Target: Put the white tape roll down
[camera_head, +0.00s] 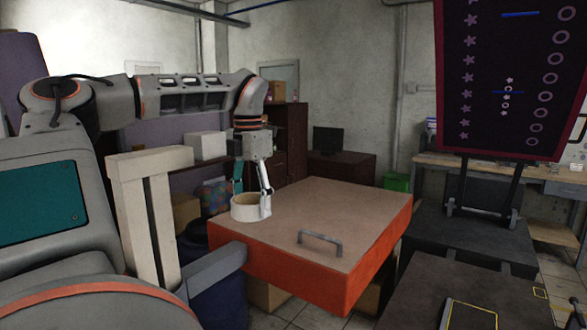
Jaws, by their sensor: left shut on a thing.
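The white tape roll (244,208) is at the far left corner of the red box-like table (340,205) with the brown top. It looks upright on its flat side, at or just above the top; I cannot tell whether it touches. My left gripper (253,198) points down over the roll. One white-and-black finger is at the roll's right side, and a teal finger is behind its upper left. The gripper is shut on the tape roll. My right gripper is not in view.
A grey handle (320,241) lies on the front part of the brown top. The middle and right of the top are clear. A dark board with star and ring prints (510,75) stands at the right, above dark flat units. A green bin (397,182) is behind the table.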

